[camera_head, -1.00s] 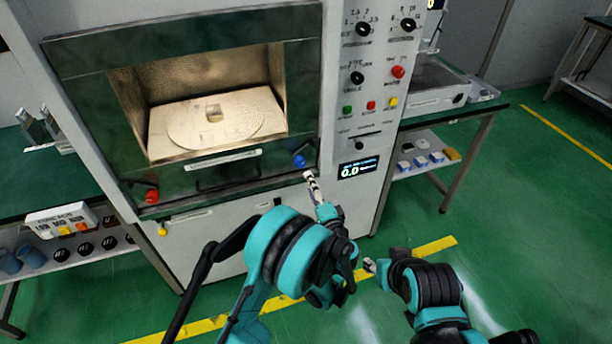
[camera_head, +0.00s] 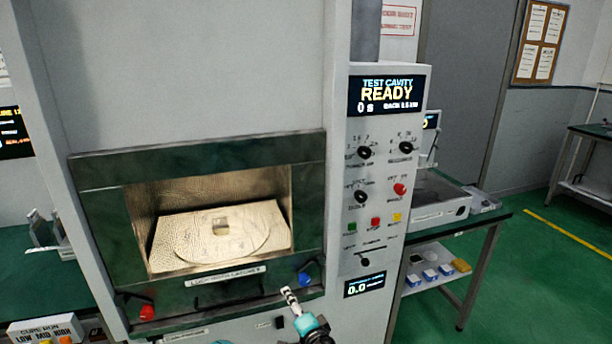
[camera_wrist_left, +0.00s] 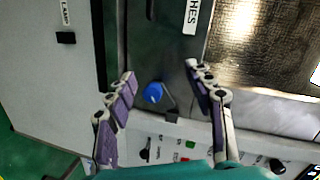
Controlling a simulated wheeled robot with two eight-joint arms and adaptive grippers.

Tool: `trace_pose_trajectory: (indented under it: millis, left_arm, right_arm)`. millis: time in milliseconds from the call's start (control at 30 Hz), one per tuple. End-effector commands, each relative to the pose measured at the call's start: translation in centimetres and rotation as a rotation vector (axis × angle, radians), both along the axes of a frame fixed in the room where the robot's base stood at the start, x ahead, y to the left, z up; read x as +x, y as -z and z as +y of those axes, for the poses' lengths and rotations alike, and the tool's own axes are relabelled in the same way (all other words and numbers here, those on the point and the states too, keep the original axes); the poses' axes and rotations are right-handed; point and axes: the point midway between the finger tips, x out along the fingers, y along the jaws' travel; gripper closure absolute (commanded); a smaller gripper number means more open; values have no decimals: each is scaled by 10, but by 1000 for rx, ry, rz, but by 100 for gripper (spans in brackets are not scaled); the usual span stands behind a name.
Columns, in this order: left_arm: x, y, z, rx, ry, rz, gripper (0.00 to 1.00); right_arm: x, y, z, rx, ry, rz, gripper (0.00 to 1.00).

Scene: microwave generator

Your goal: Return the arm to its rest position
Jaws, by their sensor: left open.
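My left gripper (camera_head: 290,298) is in front of the lower right of the oven front, just below and left of the blue knob (camera_head: 305,279) in the head view. In the left wrist view my left gripper (camera_wrist_left: 160,75) has its two purple-padded fingers spread apart. The blue knob (camera_wrist_left: 153,92) shows between them with nothing gripped. I cannot tell the exact gap to the knob. Most of my left arm is below the head view. My right arm is not in view.
A red knob (camera_head: 147,312) is at the lower left. The control panel (camera_head: 375,240) stands to the right, and its display (camera_head: 387,95) reads READY. A side table (camera_head: 480,222) stands further right.

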Motion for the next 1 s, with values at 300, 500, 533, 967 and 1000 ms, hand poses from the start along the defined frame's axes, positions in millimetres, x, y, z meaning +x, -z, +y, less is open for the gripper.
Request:
trace_pose_trajectory:
  millis: [300,500,533,967,1000]
  left_arm:
    - [-73,-37,110,-379,-175,220,47]
    - [-147,-44,146,-643,-263,315,47]
    - [-159,-44,149,-682,-274,326,47]
    - [-275,-33,146,-1138,-366,388,47]
    - [-278,-33,145,-1153,-367,388,47]
  right_arm:
    - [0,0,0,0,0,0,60]
    - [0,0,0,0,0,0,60]
    - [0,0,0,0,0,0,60]
    - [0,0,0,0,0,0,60]
    - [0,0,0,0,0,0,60]
